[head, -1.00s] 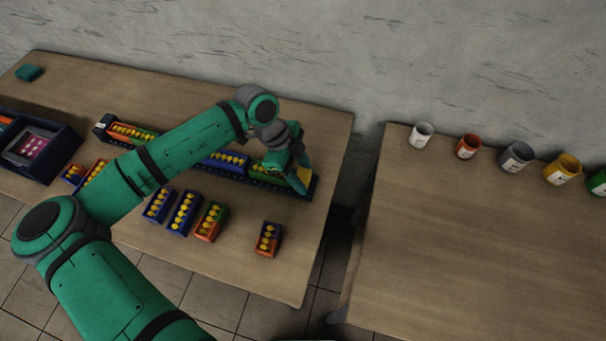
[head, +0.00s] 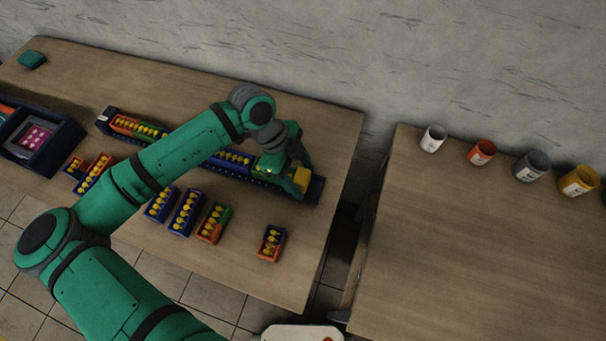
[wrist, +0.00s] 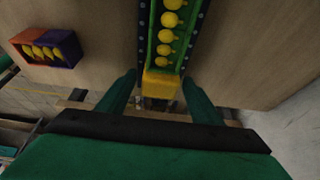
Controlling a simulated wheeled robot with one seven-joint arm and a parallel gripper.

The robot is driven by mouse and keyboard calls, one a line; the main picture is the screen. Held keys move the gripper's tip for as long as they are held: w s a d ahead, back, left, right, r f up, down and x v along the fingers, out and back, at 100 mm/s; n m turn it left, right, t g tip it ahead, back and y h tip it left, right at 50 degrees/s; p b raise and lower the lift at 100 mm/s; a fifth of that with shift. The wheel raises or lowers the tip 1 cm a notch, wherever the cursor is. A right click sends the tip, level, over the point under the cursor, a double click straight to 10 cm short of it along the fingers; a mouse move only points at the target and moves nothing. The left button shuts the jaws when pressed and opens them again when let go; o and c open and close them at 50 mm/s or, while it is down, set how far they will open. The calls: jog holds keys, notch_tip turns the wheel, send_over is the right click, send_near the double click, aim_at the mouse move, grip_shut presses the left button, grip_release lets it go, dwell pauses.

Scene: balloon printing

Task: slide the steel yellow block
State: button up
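The yellow block (head: 301,179) sits in the long dark-blue rail (head: 317,190) near its right end. In the wrist view the yellow block (wrist: 160,84) touches or nearly touches the end of a green tray (wrist: 183,45) holding yellow balloon-shaped pieces. My gripper (head: 288,180) is over that end of the rail. In the wrist view my gripper (wrist: 160,92) has its two fingers spread, one on each side of the block, with gaps visible. The block's lower part is hard to make out.
Small trays of yellow pieces stand in front of the rail, including a blue and orange one (head: 271,243). A dark-blue box (head: 62,150) is at the left. Several cups, one white (head: 433,138), stand on the right table (head: 470,250), across a gap.

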jog(key=shift+r, duration=0.1)
jog(key=v, duration=1)
jog(key=shift+a+r, duration=0.2)
jog(key=shift+r, duration=0.05)
dwell(0.4)
